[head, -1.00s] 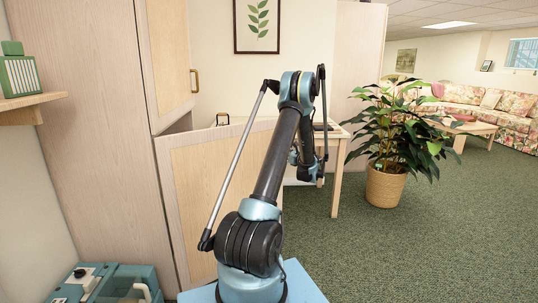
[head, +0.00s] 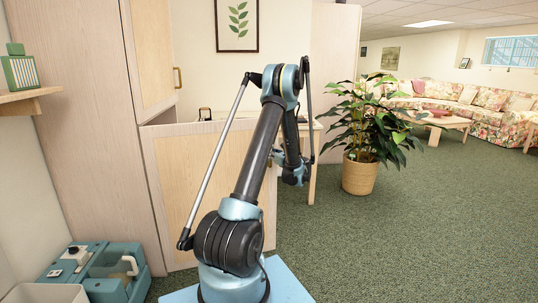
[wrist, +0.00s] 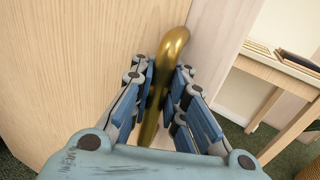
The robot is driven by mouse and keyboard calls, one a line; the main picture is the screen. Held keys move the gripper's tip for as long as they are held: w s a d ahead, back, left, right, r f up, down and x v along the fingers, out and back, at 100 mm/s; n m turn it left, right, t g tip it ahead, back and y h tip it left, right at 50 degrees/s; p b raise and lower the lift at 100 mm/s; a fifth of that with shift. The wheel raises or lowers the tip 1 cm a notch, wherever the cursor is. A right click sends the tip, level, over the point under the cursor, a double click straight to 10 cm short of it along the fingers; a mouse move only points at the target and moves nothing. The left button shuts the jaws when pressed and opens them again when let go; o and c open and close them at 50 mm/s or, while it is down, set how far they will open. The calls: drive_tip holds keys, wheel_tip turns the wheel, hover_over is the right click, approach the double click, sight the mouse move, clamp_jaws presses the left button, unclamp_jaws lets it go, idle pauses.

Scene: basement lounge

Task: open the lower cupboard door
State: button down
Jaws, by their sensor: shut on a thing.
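The lower cupboard door (head: 190,175) is pale wood with a lighter panel. The blue finger pads close on the handle from both sides. The handle's lower part is partly hidden by the gripper. In the head view my arm covers the door's right side, and the fingers cannot be made out.
The upper cupboard door (head: 155,60) has its own brass handle. A teal toolbox (head: 100,270) lies on the floor at lower left. A wooden table (head: 312,150) stands behind my arm, with a potted plant (head: 360,178) to its right. Green carpet (head: 430,220) is clear at right.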

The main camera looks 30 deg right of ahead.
drive_tip(key=shift+s+d, duration=0.15)
drive_tip(key=shift+s, duration=0.5)
drive_tip(key=c, duration=1.7)
unclamp_jaws()
drive_tip(key=shift+d, duration=0.1)
drive_tip(key=shift+o, duration=0.7)
drive_tip(key=shift+a, duration=0.2)
drive_tip(key=s+d, duration=0.2)
drive_tip(key=s, duration=0.9)
drive_tip(key=shift+s, duration=0.4)
